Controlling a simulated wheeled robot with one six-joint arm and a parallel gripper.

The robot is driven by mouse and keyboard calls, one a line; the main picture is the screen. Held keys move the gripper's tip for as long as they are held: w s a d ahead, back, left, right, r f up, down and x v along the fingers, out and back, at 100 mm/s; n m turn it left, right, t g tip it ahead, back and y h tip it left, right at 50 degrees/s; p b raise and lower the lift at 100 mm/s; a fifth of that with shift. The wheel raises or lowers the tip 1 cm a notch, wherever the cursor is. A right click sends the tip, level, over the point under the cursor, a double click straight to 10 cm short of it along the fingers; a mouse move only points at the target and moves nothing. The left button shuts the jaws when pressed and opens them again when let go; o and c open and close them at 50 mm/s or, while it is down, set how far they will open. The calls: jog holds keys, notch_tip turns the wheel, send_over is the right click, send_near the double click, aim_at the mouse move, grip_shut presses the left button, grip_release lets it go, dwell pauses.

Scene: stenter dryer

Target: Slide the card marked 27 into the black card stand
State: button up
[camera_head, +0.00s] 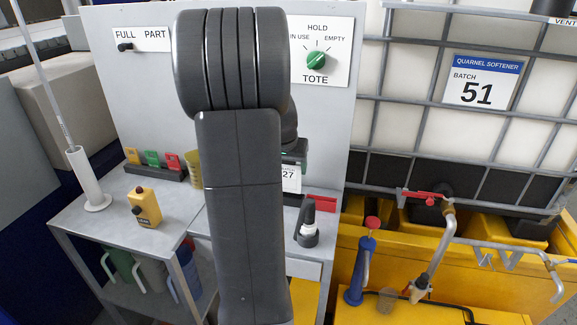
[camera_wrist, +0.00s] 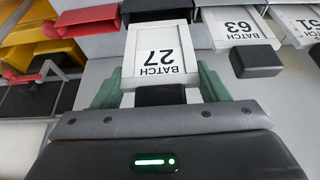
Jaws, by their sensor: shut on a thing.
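The white card marked 27 (camera_wrist: 155,55) appears upside down in the wrist view, with its black grip block (camera_wrist: 160,95) between the green fingers of my gripper (camera_wrist: 160,84). My gripper is shut on that block. In the head view the card (camera_head: 291,178) hangs upright below my gripper, partly hidden by my arm. A black bar, apparently the card stand (camera_wrist: 157,9), lies just past the card's far edge in the wrist view. The stand (camera_head: 292,200) shows as a dark strip below the card in the head view. I cannot tell whether card and stand touch.
Cards marked 63 (camera_wrist: 238,25) and 51 (camera_wrist: 300,22), with black blocks, are beside the held card in the wrist view. A yellow button box (camera_head: 145,207) is on the left bench.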

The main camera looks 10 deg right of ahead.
jog(key=shift+f, duration=0.15)
jog(key=shift+f+b, duration=0.35)
jog(key=shift+b, duration=0.1)
jog(key=shift+f+b, duration=1.3)
jog(key=shift+f, duration=0.25)
jog(key=o, duration=1)
jog(key=shift+o, duration=0.2)
jog(key=shift+r, duration=0.1)
jog(key=v, duration=1.3)
jog(key=shift+s+r+b, duration=0.25)
jog(key=shift+b, duration=0.1)
